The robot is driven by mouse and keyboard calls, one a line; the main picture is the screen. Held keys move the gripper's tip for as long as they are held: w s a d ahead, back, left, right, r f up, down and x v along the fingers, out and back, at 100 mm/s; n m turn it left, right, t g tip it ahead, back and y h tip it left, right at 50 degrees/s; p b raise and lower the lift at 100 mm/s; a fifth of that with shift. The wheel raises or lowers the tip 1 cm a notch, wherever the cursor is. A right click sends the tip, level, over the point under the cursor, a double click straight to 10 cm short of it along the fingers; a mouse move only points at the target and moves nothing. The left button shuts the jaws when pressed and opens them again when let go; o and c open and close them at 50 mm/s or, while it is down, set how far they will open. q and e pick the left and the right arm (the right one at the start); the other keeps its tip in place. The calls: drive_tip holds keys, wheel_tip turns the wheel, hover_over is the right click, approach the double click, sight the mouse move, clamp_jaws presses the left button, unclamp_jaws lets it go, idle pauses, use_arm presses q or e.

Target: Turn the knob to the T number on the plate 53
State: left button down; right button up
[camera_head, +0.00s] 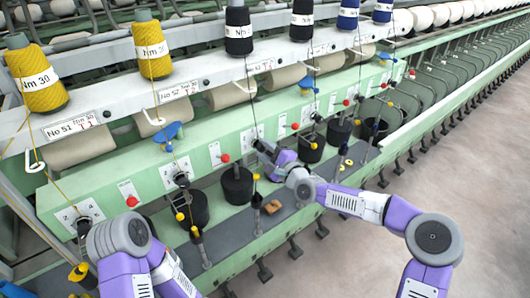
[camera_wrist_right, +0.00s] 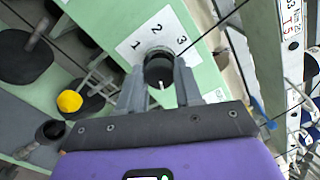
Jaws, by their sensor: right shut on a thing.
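The black knob (camera_wrist_right: 159,68) sits on a white dial plate (camera_wrist_right: 152,42) with the numbers 1, 2 and 3, in the right wrist view. A small white mark shows on the knob's lower side, away from the numbers. My right gripper (camera_wrist_right: 160,88) is shut on the knob, one finger on each side. In the head view my right gripper (camera_head: 262,150) is at the green panel and mostly covers the knob. Plate 53 (camera_head: 262,67) is on the white rail above; its T number is too small to read there. My left gripper is not clearly visible.
Similar plates 51 (camera_head: 75,125) and 52 (camera_head: 178,91) hang to the left. Another dial plate (camera_head: 80,215) is at lower left. Yellow bobbins (camera_head: 152,50) stand on the rail. Black cans (camera_head: 237,185) and thin yarns are close to my right gripper. Floor at right is clear.

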drive_tip(key=shift+r+m, duration=0.1)
drive_tip(key=shift+m, duration=0.4)
drive_tip(key=o, duration=1)
drive_tip(key=shift+a, duration=0.1)
drive_tip(key=shift+s+d, duration=0.35)
drive_tip(key=shift+d, duration=0.05)
drive_tip(key=b+v, duration=0.1)
drive_tip(key=v, duration=0.5)
drive_tip(key=shift+s+d, duration=0.1)
drive_tip(key=shift+s, duration=0.2)
